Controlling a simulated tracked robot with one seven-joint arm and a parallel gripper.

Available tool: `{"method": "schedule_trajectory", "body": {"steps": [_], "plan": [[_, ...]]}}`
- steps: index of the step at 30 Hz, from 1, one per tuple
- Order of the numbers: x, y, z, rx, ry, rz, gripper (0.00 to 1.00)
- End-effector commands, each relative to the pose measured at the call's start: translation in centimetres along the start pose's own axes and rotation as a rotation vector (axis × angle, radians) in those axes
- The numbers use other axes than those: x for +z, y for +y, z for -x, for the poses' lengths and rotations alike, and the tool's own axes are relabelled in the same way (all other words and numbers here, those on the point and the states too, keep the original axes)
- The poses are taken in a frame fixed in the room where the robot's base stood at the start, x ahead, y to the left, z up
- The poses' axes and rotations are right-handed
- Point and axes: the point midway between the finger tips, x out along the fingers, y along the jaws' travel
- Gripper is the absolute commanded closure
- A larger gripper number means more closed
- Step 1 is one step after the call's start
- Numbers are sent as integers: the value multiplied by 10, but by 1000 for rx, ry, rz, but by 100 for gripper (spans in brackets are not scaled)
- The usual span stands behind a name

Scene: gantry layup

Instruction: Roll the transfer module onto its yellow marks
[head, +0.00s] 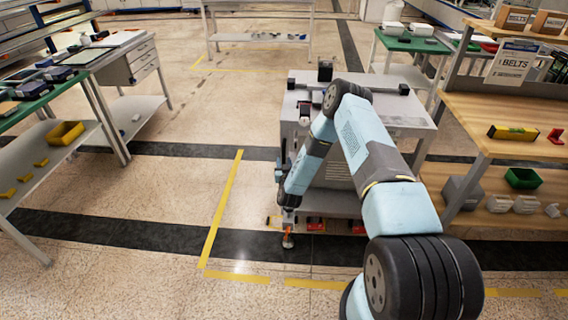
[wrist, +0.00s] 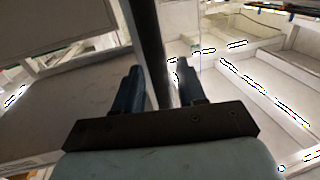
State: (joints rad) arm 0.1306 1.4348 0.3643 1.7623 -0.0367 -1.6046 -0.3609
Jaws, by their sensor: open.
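The transfer module (head: 300,78) looks to be the grey wheeled cart right of centre, with black blocks on top and red items on its lower shelf. My arm hides part of it. Yellow tape marks lie on the floor: a long line (head: 222,205) to its left, and short pieces (head: 235,276) in front. My gripper (wrist: 158,75) is open, with a dark upright bar (wrist: 147,35) running between or just behind its fingers; contact cannot be told. In the head view my gripper is low at the cart's left side, mostly hidden by my arm.
A green-topped table (head: 30,103) and a drawer cabinet (head: 130,62) stand on the left. The floor between them and the tape line is clear.

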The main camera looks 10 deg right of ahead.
Motion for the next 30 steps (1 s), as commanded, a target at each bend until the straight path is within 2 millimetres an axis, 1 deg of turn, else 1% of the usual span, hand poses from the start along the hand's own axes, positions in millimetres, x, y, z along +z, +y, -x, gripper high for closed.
{"method": "schedule_trajectory", "body": {"steps": [3, 11, 23, 24, 30], "plan": [[0, 0, -4, 0, -1, 0, 60], [0, 0, -4, -1, -1, 0, 60], [0, 0, -4, 0, -1, 0, 98], [0, 0, -4, 0, -1, 0, 100], [0, 0, -4, 0, -1, 0, 100]]}}
